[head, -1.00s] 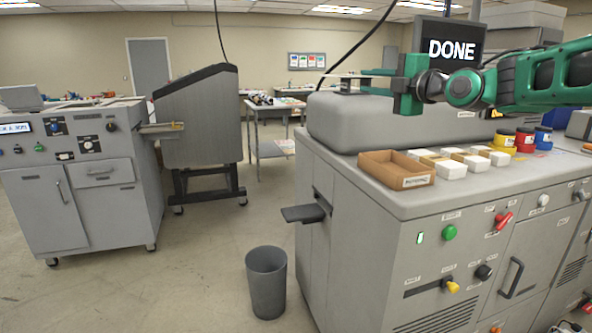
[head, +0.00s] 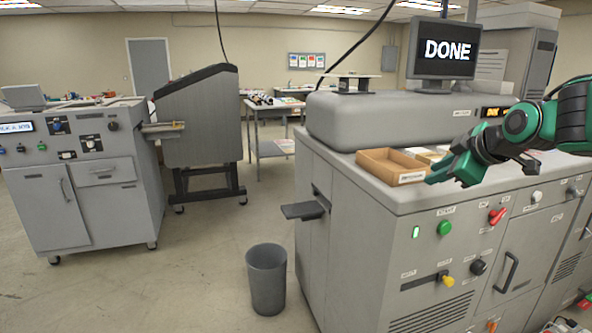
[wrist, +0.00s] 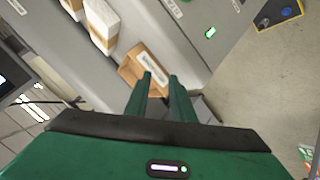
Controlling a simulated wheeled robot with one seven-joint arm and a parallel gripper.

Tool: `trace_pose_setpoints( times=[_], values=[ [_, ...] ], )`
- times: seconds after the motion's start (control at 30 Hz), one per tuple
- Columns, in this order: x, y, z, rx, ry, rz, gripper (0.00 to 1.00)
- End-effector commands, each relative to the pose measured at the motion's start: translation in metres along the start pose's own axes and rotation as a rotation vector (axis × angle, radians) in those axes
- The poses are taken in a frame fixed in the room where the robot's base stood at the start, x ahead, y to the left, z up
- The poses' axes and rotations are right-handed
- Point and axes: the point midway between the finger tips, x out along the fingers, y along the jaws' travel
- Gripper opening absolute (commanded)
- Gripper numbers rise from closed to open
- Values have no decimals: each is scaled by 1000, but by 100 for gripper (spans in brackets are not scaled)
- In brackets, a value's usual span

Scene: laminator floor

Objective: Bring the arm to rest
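My gripper (head: 449,178) is in front of the right machine (head: 335,195), near the front edge of its top and just right of the cardboard tray in the head view. Its green fingers point left. In the wrist view my gripper (wrist: 160,78) shows two fingers with a gap between them and nothing held. The arm comes in from the right edge, bent, and hides part of the machine top. A monitor (head: 444,50) on the machine reads DONE.
The cardboard tray (head: 388,173) sits on the machine top; white boxes (wrist: 101,20) beside it are partly hidden. A grey bin (head: 267,282) stands on the floor. A control cabinet (head: 85,180) stands at left. The floor between has free room.

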Motion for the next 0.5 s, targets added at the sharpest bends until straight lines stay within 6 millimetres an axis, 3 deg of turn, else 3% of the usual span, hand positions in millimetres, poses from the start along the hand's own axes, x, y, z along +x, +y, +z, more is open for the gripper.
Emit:
trace_pose_setpoints(
  times=[0.03,0.2,0.4,0.5],
  values=[
    [-9,-16,28,102,-69,-28,22],
    [-44,-76,117,474,-318,-98,22],
    [-100,-158,200,918,-622,-118,22],
    [-129,-199,228,1117,-765,-107,22]
  ],
)
